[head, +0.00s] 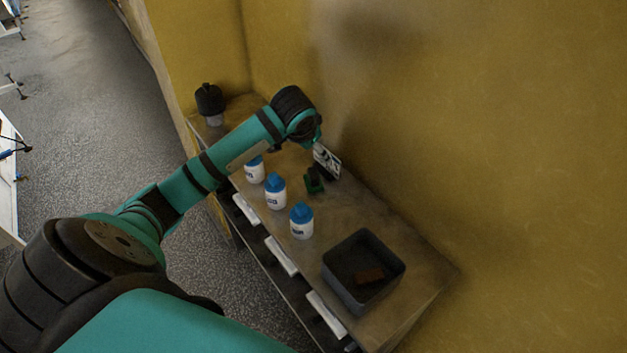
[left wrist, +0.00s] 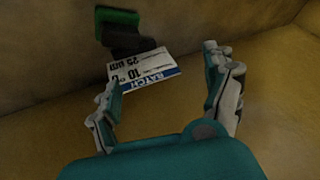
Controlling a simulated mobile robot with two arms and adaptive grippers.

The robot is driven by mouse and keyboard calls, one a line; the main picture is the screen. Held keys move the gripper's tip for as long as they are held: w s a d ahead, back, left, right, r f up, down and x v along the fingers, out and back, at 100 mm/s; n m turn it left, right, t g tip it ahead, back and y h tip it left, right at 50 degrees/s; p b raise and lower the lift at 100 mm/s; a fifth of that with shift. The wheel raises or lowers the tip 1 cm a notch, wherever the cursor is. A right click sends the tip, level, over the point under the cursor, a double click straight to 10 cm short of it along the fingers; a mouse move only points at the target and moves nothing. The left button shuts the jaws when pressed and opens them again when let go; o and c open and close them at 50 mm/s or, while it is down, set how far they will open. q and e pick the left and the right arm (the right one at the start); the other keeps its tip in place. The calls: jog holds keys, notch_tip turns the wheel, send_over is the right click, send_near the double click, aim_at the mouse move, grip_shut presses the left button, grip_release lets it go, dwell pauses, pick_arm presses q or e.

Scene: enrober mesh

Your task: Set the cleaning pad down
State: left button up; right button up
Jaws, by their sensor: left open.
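A small green and black block (head: 314,180), which looks like the cleaning pad, rests on the bench behind the white bottles. In the left wrist view the same block (left wrist: 120,30) shows its green end at the top and its dark part below. A white card with a blue edge (left wrist: 143,70), printed "BATCH 10" and "25 um", is beside the dark part and partly covers it. My left gripper (left wrist: 165,70) is open with nothing held; the card and block lie beyond its fingers. In the head view my left wrist is above the bench near the wall. My right gripper is not seen.
Several white bottles with blue caps (head: 302,221) stand along the bench front. A dark open bin (head: 345,288) with a brown piece inside stands at the near end. A black-topped container (head: 210,103) stands at the far end. The yellow wall (head: 480,130) closes the back.

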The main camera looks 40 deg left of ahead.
pick_arm(q)
notch_tip(320, 180, up, 2)
jog(key=s+a+r+m+g+h+b, duration=0.1)
jog(key=s+a+m+h+b, duration=0.1)
jog(key=m+b, duration=0.1)
jog(key=m+g+h+b, duration=0.1)
jog(key=m+h+b, duration=0.1)
jog(key=m+h, duration=0.15)
send_near(313, 172)
jog(key=x, duration=0.1)
jog(key=p+x, duration=0.1)
jog(key=x, duration=0.1)
jog(key=p+x, duration=0.1)
jog(key=x, duration=0.1)
jog(key=shift+d, duration=0.3)
jog(key=p+x, duration=0.1)
jog(key=x, duration=0.4)
jog(key=shift+s+a+f+p, duration=0.1)
jog(key=shift+a+p, duration=0.15)
jog(key=shift+p, duration=0.1)
jog(key=shift+f, duration=0.25)
jog(key=shift+r, duration=0.15)
jog(key=c, duration=1.4)
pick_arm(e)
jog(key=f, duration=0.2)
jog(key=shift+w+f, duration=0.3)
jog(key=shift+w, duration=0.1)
